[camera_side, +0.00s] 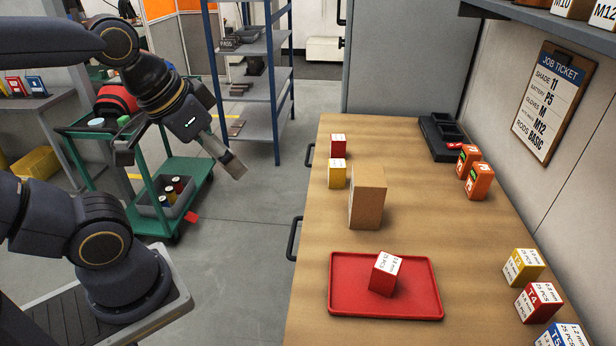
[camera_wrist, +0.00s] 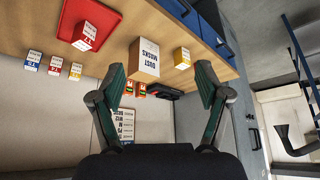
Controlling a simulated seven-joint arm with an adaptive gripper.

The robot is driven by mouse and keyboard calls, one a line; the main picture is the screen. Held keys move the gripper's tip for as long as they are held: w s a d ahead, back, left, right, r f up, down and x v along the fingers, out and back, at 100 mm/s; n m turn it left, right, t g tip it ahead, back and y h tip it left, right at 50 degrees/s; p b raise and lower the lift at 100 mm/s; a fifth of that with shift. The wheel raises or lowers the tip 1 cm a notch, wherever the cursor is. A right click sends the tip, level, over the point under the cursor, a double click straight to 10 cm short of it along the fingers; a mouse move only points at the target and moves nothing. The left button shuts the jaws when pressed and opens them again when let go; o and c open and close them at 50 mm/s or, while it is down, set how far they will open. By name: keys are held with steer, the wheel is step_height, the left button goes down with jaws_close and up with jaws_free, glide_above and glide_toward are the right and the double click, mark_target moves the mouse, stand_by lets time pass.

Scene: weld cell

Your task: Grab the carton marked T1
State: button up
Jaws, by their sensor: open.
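Two more cartons, yellow (camera_side: 337,173) and red (camera_side: 337,146), stand farther back. At the right edge are a yellow carton (camera_side: 522,267), a red one marked T4 (camera_side: 538,301) and a blue one (camera_side: 562,337). My gripper (camera_wrist: 160,85) is open and empty, left of the bench and away from every carton.
A tall brown dust masks box (camera_side: 367,197) stands between the tray and the back cartons. Orange packs (camera_side: 479,180) and a black organiser (camera_side: 440,137) lie along the wall under a job ticket board (camera_side: 553,104).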

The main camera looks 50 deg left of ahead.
steer(key=w+a+r+m+y, duration=0.2)
steer(key=w+a+r+m, duration=0.2)
steer(key=w+r+m, duration=1.25)
steer(key=m+g+y, duration=0.1)
steer(key=m+y, duration=0.1)
steer(key=m, duration=0.8)
glide_above(339, 138)
steer(key=s+d, duration=0.5)
steer(key=d, duration=0.1)
step_height(339, 138, down, 13)
steer(key=shift+n+g+h, duration=0.3)
steer(key=shift+n+g, duration=0.05)
steer(key=shift+g, duration=0.55)
steer(key=x, duration=1.3)
steer(key=s+d+x, duration=0.1)
steer(key=x, duration=0.6)
steer(key=shift+f, duration=0.5)
steer(key=shift+x, duration=3)
steer(key=c, duration=1.3)
